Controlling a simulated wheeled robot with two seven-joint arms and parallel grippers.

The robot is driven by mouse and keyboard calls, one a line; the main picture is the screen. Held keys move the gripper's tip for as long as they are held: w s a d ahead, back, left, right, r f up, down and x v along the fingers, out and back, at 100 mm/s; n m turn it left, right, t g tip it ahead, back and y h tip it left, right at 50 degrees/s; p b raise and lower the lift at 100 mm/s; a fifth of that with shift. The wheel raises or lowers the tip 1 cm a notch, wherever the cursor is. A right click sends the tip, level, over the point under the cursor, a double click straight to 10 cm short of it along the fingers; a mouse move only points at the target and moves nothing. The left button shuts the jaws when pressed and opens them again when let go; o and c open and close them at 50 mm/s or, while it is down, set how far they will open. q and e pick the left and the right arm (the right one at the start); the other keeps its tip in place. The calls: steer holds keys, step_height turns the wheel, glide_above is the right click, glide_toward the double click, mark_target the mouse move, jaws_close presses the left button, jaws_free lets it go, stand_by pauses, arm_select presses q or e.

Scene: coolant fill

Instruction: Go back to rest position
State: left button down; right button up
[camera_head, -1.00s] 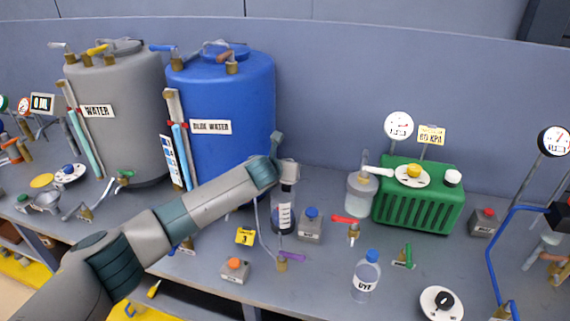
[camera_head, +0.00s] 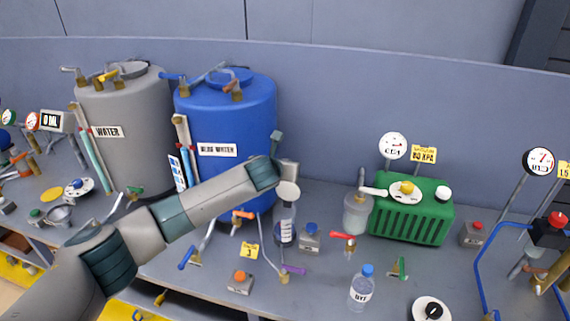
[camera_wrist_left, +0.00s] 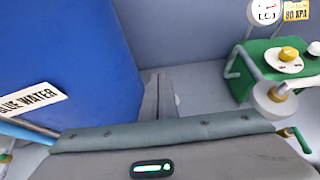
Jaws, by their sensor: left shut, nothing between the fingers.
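My left arm (camera_head: 185,215) reaches from the lower left across the front of the blue water tank (camera_head: 250,110) and the bench. Its wrist end is over the bench, just right of that tank. In the left wrist view my left gripper (camera_wrist_left: 160,95) is shut with nothing held, its narrow grey fingers together over the bench. The blue tank (camera_wrist_left: 65,60) fills the left of that view. In the head view the fingers cannot be told apart from the wrist end. My right gripper is in neither view.
A clear labelled cylinder (camera_head: 287,222) stands just below the wrist end. A grey water tank (camera_head: 125,110), a green ribbed unit (camera_head: 412,215), a small bottle (camera_head: 361,288) and several valves stand on the bench (camera_head: 330,270). Gauges (camera_head: 393,146) rise at the back.

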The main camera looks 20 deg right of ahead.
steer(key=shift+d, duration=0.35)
